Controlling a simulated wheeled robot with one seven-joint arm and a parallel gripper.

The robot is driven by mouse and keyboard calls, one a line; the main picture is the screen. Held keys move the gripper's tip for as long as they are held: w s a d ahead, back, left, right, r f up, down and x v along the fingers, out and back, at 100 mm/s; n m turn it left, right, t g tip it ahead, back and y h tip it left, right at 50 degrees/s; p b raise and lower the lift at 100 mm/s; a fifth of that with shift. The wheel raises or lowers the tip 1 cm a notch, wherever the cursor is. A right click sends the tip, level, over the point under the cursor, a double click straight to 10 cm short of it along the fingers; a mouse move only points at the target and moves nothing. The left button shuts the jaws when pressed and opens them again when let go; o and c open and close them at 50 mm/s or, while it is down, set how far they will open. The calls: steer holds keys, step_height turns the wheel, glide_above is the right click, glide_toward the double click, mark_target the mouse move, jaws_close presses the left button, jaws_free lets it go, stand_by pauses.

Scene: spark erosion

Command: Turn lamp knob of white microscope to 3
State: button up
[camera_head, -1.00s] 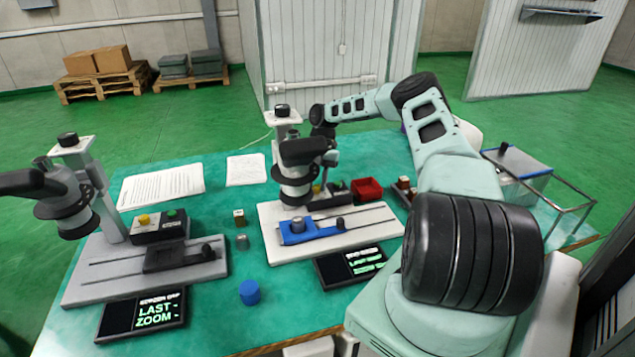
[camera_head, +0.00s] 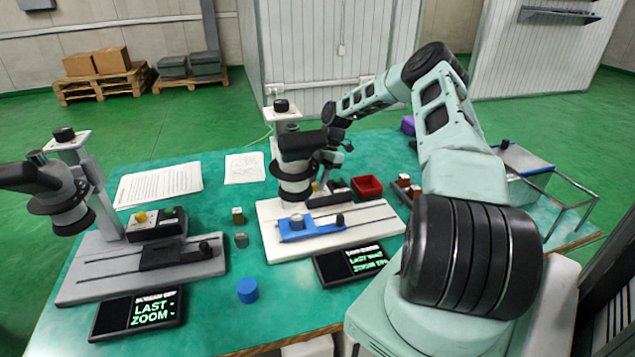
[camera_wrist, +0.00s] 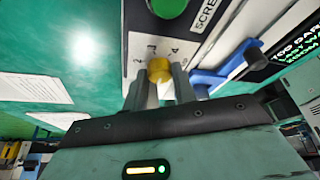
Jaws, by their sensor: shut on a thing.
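The white microscope (camera_head: 292,165) stands on a white base at mid-table, with a blue slide holder (camera_head: 312,228) on it. Its yellow lamp knob (camera_wrist: 158,70) shows in the wrist view on a light panel printed with 2, 3 and 4. My gripper (camera_wrist: 160,84) is shut on the knob, one finger on each side. I cannot make out a pointer on the knob, so its setting is unclear. In the head view my gripper (camera_head: 328,172) is behind the microscope's right side, and the knob is mostly hidden there.
A green button (camera_wrist: 167,7) is beside the knob. A grey microscope (camera_head: 70,190) stands at left. A red bin (camera_head: 367,187) is right of my gripper. A blue cylinder (camera_head: 248,291) and a display (camera_head: 350,264) are in front.

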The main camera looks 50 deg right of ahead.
steer(key=m+t, duration=0.1)
steer(key=m, duration=0.1)
steer(key=m+t+h+b, duration=0.1)
steer(key=m, duration=0.2)
steer(key=shift+s+m, duration=0.2)
steer(key=shift+m, duration=0.1)
steer(key=m+t+h, duration=0.1)
steer(key=m, duration=0.3)
steer(key=shift+s+a+b, duration=0.1)
steer(key=shift+a+b, duration=0.05)
steer(key=shift+b, duration=0.25)
steer(key=m+h, duration=0.1)
steer(key=m, duration=0.2)
steer(key=m+t+h+b, duration=0.1)
steer(key=m, duration=0.1)
steer(key=shift+a+m, duration=0.2)
steer(key=shift+m, duration=0.2)
steer(key=m+h+b, duration=0.1)
steer(key=m, duration=0.3)
steer(key=shift+a+m+h+b, duration=0.15)
steer(key=shift+m+h+b, duration=0.2)
steer(key=shift+m+h, duration=0.05)
steer(key=o, duration=1)
steer(key=shift+r, duration=0.1)
